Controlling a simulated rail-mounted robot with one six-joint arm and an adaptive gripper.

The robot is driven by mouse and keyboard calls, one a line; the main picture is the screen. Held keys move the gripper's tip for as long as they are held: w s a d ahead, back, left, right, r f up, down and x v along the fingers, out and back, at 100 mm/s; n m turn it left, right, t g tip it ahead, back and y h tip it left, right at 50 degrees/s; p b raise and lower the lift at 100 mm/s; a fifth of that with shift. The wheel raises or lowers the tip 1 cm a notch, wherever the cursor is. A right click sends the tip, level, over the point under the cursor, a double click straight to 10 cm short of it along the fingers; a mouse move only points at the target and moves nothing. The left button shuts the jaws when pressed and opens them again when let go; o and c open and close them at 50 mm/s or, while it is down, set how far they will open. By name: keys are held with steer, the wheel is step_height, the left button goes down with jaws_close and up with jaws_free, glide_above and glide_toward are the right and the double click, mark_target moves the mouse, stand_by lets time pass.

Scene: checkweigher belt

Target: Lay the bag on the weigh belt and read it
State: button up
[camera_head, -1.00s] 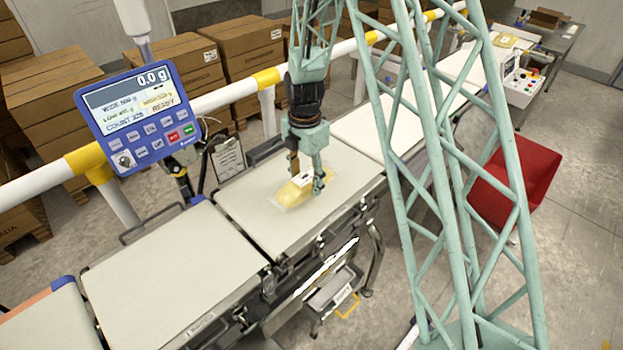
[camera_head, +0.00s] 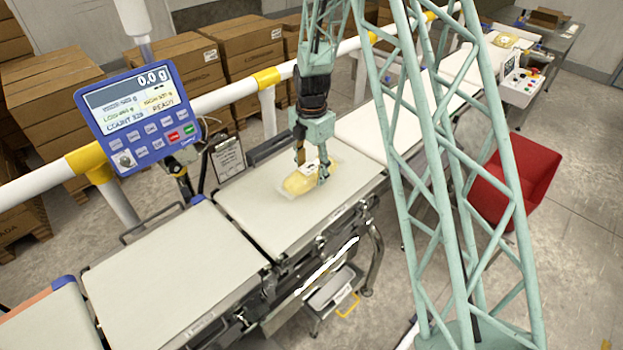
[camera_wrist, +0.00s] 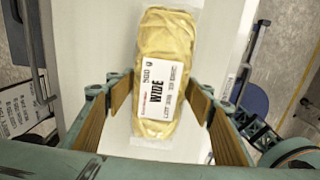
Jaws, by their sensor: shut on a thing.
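The bag (camera_head: 308,179) is a clear pack with yellow contents and a white label. In the wrist view the label on the bag (camera_wrist: 160,95) reads "WIDE" and "500 g". My gripper (camera_head: 312,175) points down with its fingers on both sides of the bag, shut on it. The bag is over the middle belt section (camera_head: 262,218); I cannot tell whether it touches the belt or hangs just above. The blue display (camera_head: 138,116) reads 0.0 g, with READY and COUNT 328. Which section is the weigh belt is not marked clearly.
An empty belt section (camera_head: 170,275) lies nearer to the left, and another (camera_head: 385,130) lies beyond the gripper. A white and yellow rail (camera_head: 225,95) runs behind the belts. A red bin (camera_head: 515,180) stands at right. A clipboard (camera_head: 228,158) hangs behind the belt.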

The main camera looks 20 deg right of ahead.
mark_target(311, 167)
steer(key=shift+f, duration=1.75)
steer(key=o, duration=1.1)
steer(key=shift+r, duration=0.2)
step_height(311, 167, up, 11)
steer(key=shift+f, duration=0.1)
steer(key=shift+r, duration=0.4)
